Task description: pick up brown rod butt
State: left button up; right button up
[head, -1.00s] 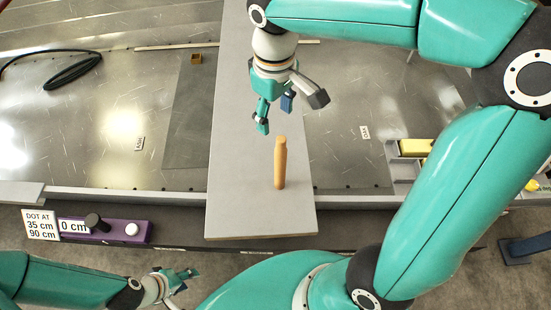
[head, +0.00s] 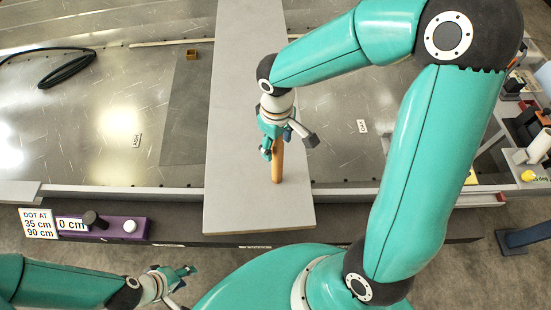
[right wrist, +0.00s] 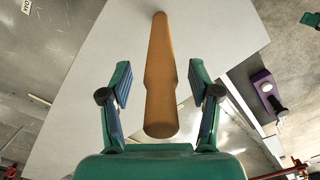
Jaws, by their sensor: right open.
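The brown rod butt (head: 277,166) stands upright on the grey plank (head: 240,200) in the head view. My right gripper (head: 280,147) is at its upper part, partly hiding its top. In the right wrist view the rod butt (right wrist: 161,85) runs between the two open fingers of my right gripper (right wrist: 160,85), with a gap on each side. Its thicker end is closest to the camera. My left gripper (head: 184,278) is low at the left in the head view, away from the rod butt; its fingers look apart.
A purple block (head: 115,225) with a black knob and a white knob sits at the left front edge, beside a white sign (head: 39,221). A black cable coil (head: 66,70) and a small brown box (head: 191,54) lie on the metal floor. The plank around the rod butt is clear.

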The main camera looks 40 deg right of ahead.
jog(key=shift+f, duration=0.8)
grip_shut()
